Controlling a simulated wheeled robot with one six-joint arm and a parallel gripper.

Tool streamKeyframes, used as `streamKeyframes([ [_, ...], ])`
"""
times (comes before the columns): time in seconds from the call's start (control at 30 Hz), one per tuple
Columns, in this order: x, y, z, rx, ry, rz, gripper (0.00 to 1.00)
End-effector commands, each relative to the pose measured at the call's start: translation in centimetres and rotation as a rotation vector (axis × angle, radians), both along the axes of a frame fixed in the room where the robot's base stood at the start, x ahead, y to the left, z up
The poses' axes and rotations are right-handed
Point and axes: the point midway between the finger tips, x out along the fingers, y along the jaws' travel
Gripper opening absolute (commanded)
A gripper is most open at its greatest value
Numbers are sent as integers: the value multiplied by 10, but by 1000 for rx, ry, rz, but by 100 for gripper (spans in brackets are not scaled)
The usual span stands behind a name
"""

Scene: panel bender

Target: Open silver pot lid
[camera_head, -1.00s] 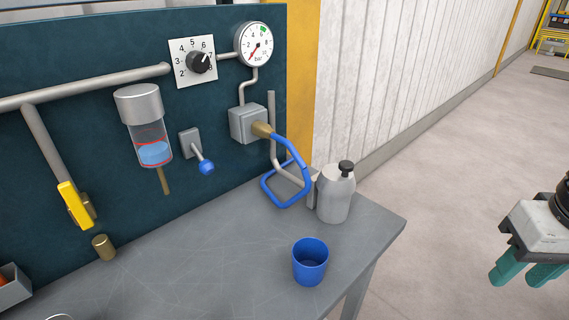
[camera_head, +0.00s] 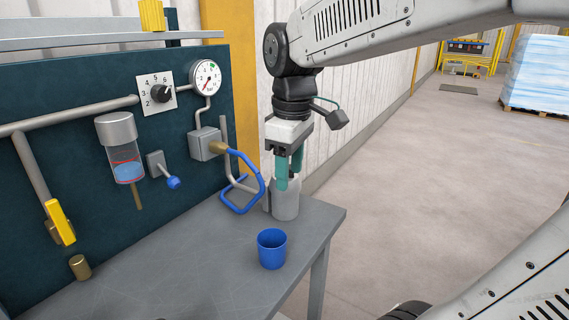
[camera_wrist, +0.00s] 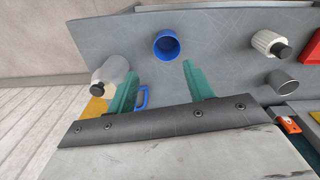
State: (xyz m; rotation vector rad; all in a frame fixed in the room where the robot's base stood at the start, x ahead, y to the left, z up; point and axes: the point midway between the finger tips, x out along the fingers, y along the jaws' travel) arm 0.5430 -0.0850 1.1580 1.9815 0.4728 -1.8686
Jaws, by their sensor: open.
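The silver pot (camera_head: 286,204) is a grey canister standing near the table's right end beside the blue tube loop. Its black lid is hidden by my gripper in the head view. In the wrist view the pot (camera_wrist: 117,69) is at left with its black lid (camera_wrist: 97,89), outside my left-hand finger. My gripper (camera_head: 290,182) points down over the pot in the head view. Its teal fingers are apart with nothing held between them; it also shows in the wrist view (camera_wrist: 160,75). Whether a finger touches the pot cannot be told.
A blue cup (camera_head: 272,249) stands in front of the pot. The blue tube loop (camera_head: 240,209) lies close to the pot's left. A panel (camera_head: 85,180) with gauge and valves rises behind. In the wrist view a ribbed white container (camera_wrist: 266,41) has a black cap.

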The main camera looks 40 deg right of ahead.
Motion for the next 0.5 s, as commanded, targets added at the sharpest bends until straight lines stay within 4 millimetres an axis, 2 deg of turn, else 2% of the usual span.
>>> streamKeyframes([
  [0.03,26,-16,3,-3,17,78,52],
  [0.2,93,-67,6,-9,46,360,52],
  [0.33,125,-97,2,-8,58,512,52],
  [0.5,143,-116,-4,-6,64,610,52],
])
